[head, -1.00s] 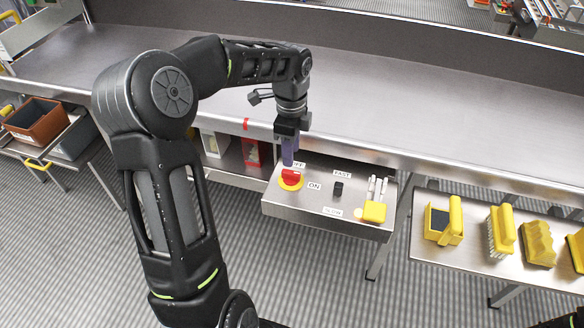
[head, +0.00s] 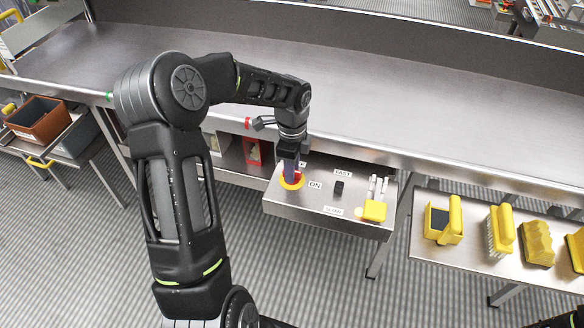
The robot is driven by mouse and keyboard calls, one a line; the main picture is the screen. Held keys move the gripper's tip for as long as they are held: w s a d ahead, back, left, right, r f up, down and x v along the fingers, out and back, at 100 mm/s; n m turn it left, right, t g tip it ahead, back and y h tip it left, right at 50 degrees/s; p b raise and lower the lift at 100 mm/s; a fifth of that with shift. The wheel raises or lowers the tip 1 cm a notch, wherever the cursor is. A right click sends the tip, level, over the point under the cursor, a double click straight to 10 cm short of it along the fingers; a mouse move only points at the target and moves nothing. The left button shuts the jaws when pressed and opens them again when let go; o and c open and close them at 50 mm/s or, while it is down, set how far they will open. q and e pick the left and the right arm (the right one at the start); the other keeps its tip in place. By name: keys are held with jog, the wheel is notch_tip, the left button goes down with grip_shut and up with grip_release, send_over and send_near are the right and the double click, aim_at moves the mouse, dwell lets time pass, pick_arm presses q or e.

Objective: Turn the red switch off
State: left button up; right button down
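The red switch (head: 298,176) sits on a yellow round base (head: 291,184) at the left of the steel control box (head: 315,209). An ON label (head: 315,184) lies to its right; the OFF label behind it is mostly hidden by my gripper. My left gripper (head: 292,172) points down at the switch, its fingers at the knob and covering part of it. I cannot tell whether the fingers are closed on it. My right gripper is not in view; only a bit of dark arm shows at the bottom right corner.
A black switch (head: 339,187) stands between FAST and SLOW labels, with a yellow block (head: 374,211) to its right. A long steel table (head: 400,110) runs behind. A side shelf (head: 480,250) holds yellow brushes. Bins (head: 38,121) stand at the left.

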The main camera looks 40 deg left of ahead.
pick_arm(q)
grip_shut()
jog(key=shift+n, duration=0.4)
jog(key=n+b, duration=0.1)
jog(key=n, duration=0.1)
jog(key=shift+n, duration=0.3)
jog(key=n+b, duration=0.2)
jog(key=n, duration=0.2)
jog(key=shift+n, duration=0.3)
jog(key=n+b, duration=0.1)
jog(key=n, duration=0.9)
jog(key=shift+r, duration=0.1)
dwell(0.3)
